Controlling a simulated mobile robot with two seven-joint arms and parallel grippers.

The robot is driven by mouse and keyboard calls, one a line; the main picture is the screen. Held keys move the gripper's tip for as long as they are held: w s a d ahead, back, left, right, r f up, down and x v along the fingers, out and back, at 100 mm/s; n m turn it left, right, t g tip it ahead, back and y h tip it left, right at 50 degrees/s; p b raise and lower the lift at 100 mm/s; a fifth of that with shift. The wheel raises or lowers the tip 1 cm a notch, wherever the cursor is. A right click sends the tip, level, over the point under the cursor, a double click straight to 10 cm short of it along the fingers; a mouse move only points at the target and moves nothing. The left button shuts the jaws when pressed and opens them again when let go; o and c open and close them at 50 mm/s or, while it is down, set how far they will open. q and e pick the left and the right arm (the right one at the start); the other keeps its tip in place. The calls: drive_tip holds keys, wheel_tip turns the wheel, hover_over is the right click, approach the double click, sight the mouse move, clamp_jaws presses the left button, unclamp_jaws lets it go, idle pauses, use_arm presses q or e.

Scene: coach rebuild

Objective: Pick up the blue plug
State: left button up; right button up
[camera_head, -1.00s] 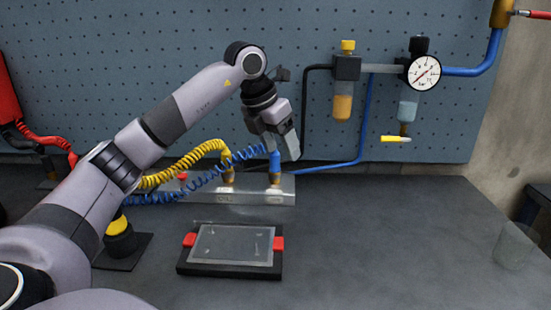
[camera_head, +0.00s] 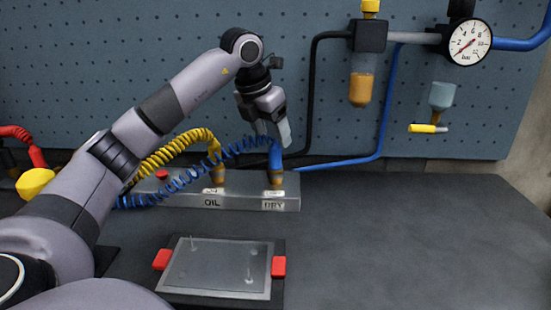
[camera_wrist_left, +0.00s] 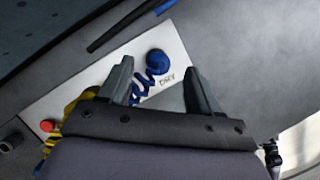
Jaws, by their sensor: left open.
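The blue plug (camera_head: 275,159) stands upright in a brass socket on the metal block, above the label DRY, with a coiled blue hose running left from it. In the left wrist view, its round blue top (camera_wrist_left: 157,61) shows between and slightly beyond the fingertips. My left gripper (camera_head: 272,134) is open and empty, its fingers pointing down right at the plug's top. It also shows in the left wrist view (camera_wrist_left: 158,68), one finger on each side of the plug. I cannot tell whether the fingers touch it. My right gripper is out of view.
The metal block (camera_head: 240,203) also holds a yellow plug (camera_head: 216,158) with a coiled yellow hose, and a red knob (camera_head: 162,174). A tray with red clips (camera_head: 279,266) lies in front. The bench (camera_head: 410,235) is clear at right; a pegboard (camera_head: 130,60) stands behind.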

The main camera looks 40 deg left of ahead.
sight(274, 145)
use_arm(q)
drive_tip(key=x, duration=0.6)
drive_tip(key=shift+s+f, duration=0.15)
drive_tip(key=c, duration=1.1)
